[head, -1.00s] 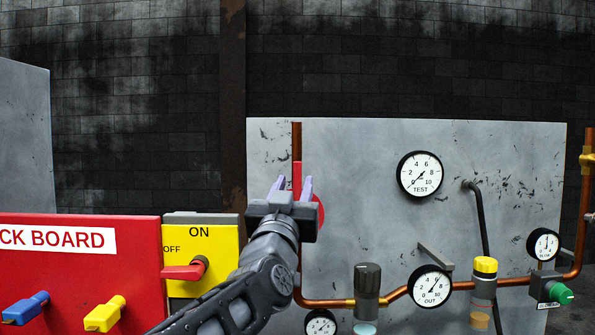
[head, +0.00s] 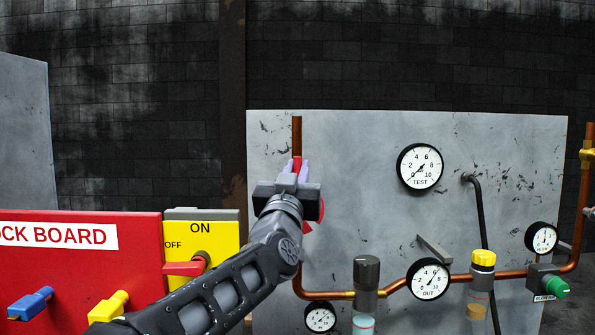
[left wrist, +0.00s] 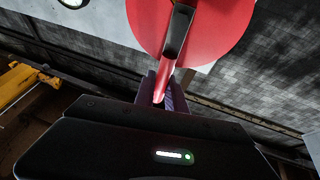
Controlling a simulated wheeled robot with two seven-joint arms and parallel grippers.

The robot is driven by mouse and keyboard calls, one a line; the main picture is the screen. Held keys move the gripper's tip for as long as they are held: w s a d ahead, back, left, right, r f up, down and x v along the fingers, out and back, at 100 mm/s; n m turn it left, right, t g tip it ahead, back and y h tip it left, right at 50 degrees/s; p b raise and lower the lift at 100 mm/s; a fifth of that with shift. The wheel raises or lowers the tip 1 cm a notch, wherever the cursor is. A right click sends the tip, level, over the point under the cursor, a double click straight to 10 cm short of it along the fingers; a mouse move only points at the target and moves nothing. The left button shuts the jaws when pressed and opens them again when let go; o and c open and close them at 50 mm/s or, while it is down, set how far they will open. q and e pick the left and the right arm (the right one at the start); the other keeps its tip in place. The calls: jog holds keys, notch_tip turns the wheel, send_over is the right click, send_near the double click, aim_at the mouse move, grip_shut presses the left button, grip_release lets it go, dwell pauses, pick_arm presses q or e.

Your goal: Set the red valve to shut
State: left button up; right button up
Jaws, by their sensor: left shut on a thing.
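The red valve's handle (head: 297,162) stands roughly upright in front of the copper pipe at the panel's left side. Its red round plate (head: 321,210) is mostly hidden behind my left gripper in the head view. My left gripper (head: 297,170) is shut on the handle, with a purple finger on each side. In the left wrist view, the red lever (left wrist: 165,80) runs down from a dark hub on the red plate (left wrist: 225,25) into the fingers of the left gripper (left wrist: 162,92). Any valve lettering is hidden. My right gripper is not in view.
The red lock board (head: 80,275) and a yellow ON/OFF box (head: 225,235) with a red lever (head: 185,268) stand left, beside my arm. The grey panel (head: 350,150) carries gauges, including TEST (head: 420,167), and a lower copper pipe.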

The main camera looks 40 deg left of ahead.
pick_arm(q)
grip_shut()
